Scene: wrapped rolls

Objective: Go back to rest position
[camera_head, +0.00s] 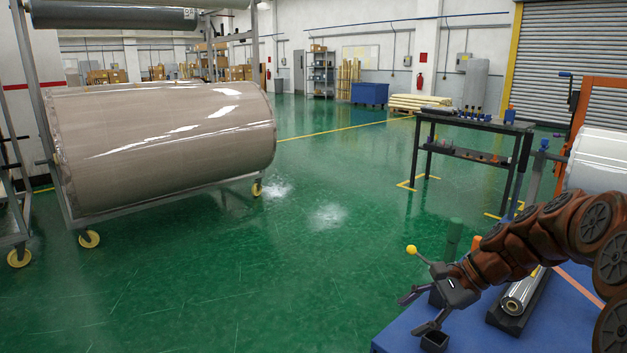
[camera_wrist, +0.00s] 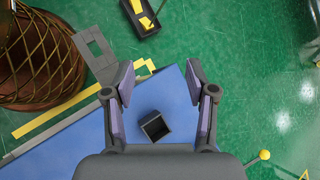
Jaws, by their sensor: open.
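My gripper (camera_head: 415,314) is at the end of my arm in the lower right of the head view, over the left edge of the blue tabletop (camera_head: 400,339). In the wrist view my gripper (camera_wrist: 160,78) has its two fingers spread wide with nothing between the tips. A small black open box (camera_head: 435,342) sits on the tabletop below it. The box also shows in the wrist view (camera_wrist: 155,127), between the fingers and looking empty inside. A shiny wrapped roll (camera_head: 521,292) lies in a dark holder on the blue tabletop, right of my gripper.
A large wrapped roll (camera_head: 165,140) rests on a wheeled frame at left. A black workbench (camera_head: 470,124) stands behind the blue table. A green cylinder (camera_head: 454,233) stands close behind my gripper. A dark tray with yellow pieces (camera_wrist: 142,15) shows at the wrist view's top. Mid-floor is mostly clear.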

